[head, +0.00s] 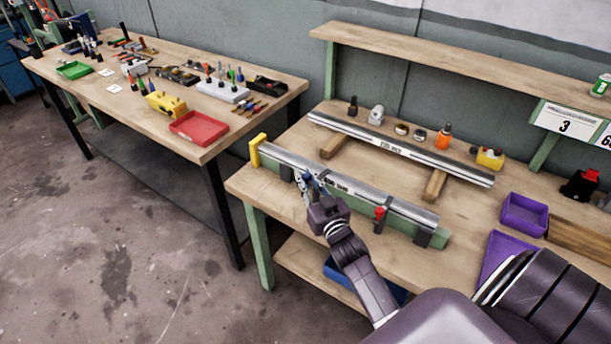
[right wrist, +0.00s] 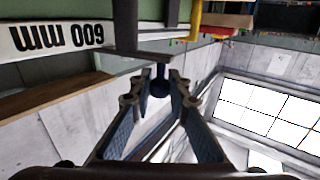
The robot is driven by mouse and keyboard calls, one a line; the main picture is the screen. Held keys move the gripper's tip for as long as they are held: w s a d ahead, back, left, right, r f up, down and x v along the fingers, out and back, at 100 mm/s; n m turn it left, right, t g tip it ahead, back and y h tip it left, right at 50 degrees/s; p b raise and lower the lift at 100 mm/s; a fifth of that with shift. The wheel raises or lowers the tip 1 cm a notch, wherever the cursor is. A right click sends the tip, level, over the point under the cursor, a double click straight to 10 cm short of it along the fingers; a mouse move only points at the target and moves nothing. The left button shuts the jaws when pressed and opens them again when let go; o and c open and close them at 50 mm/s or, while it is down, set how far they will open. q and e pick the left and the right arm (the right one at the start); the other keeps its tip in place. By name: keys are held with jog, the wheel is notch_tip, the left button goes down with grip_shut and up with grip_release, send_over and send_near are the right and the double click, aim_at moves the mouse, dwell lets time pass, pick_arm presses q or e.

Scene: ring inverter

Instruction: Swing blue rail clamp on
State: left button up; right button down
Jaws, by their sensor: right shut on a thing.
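A steel rail (head: 355,190) lies along a green fixture (head: 400,224) at the front edge of the workbench. The blue rail clamp (head: 307,179) is near the rail's left-middle part, mostly hidden by my right gripper. My right gripper (head: 313,190) is at the front of the rail, shut on the clamp's handle. In the right wrist view, a dark blue knob (right wrist: 160,82) sits between the fingertips, below a dark bracket and the rail marked 600 mm (right wrist: 55,35). Whether the clamp is fully over the rail is hard to tell. My left gripper is not in view.
A red-knobbed clamp (head: 379,214) stands at the rail's right part, and a yellow stop (head: 257,150) at its left end. A second rail (head: 400,149) rests on wooden blocks behind. Purple bins (head: 524,214) are at the right. A tool table (head: 150,75) stands at left.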

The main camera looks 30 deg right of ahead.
jog(key=shift+s+d+n+y+p, duration=0.1)
jog(key=shift+s+n+y+p, duration=0.15)
jog(key=shift+n+y, duration=0.6)
jog(key=shift+s+d+n+y+p, duration=0.2)
jog(key=shift+n+y, duration=0.25)
jog(key=shift+y, duration=0.8)
jog(key=shift+a, duration=0.2)
jog(key=c, duration=1.8)
grip_release()
jog(key=s, duration=1.2)
jog(key=shift+d, duration=0.1)
